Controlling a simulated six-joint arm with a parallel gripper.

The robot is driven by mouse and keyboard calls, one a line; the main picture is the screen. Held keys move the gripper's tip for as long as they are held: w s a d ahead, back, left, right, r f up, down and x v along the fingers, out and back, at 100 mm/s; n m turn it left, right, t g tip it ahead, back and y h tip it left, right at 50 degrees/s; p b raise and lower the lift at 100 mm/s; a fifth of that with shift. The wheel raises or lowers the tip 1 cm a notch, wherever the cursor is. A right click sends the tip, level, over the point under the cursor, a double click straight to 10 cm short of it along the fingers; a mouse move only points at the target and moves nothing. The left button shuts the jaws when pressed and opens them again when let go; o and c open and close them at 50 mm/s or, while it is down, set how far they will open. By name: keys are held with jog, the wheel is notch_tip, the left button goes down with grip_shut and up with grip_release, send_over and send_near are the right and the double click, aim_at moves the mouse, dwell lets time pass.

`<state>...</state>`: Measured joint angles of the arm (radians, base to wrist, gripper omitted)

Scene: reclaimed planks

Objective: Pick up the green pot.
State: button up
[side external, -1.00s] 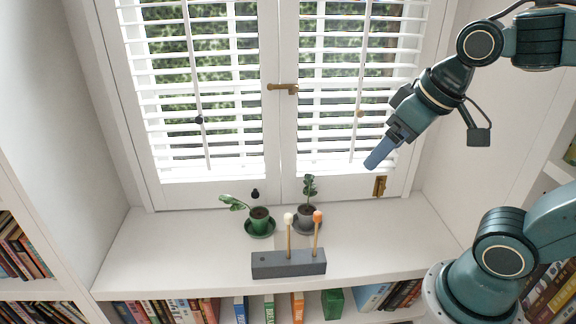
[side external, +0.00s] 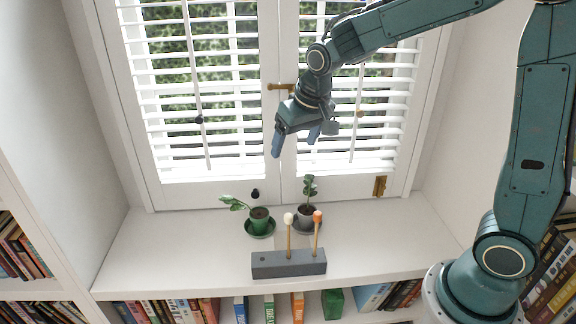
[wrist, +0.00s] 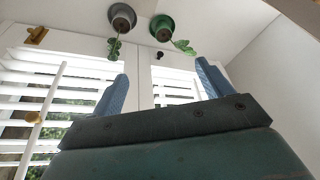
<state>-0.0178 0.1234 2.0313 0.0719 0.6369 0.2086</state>
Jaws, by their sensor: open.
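The green pot (side external: 259,217) stands upright on a green saucer (side external: 260,230) on the white sill, with a leafy plant leaning left out of it. In the wrist view the green pot (wrist: 162,24) is near the top centre, with its plant hanging to the right. My gripper (side external: 296,146) is open and empty, well above the sill and above and slightly right of the green pot. In the wrist view my gripper (wrist: 158,80) shows two blue fingers spread apart, with nothing between them.
A grey pot (side external: 305,220) with a plant stands right of the green pot. The shuttered window (side external: 281,182) rises behind. The sill's left part is clear.

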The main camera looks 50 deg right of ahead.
jog(key=w+f, duration=0.6)
jog(key=f, duration=0.3)
jog(key=w+f+m+g, duration=0.1)
jog(key=w+f, duration=0.5)
jog(key=f, duration=0.3)
jog(key=shift+w+d+f+m+h, duration=0.15)
jog(key=shift+d+f+m+h, duration=0.1)
jog(key=shift+f+m+h, duration=0.05)
jog(key=shift+f, duration=0.1)
send_over(259, 215)
jog(key=s+a, duration=0.1)
jog(key=s, duration=0.1)
jog(key=shift+s+a+f+x, duration=0.15)
jog(key=shift+s+x, duration=0.1)
jog(key=shift+x, duration=1.05)
jog(key=shift+s+a+f+x, duration=0.1)
jog(key=shift+s+x, duration=0.2)
jog(key=shift+x, duration=1.05)
jog(key=shift+s+a+x, duration=0.15)
jog(key=shift+s+x, duration=0.1)
jog(key=shift+x, duration=1.05)
jog(key=shift+f, duration=0.1)
jog(key=shift+x, duration=2.45)
jog(key=shift+s, duration=0.15)
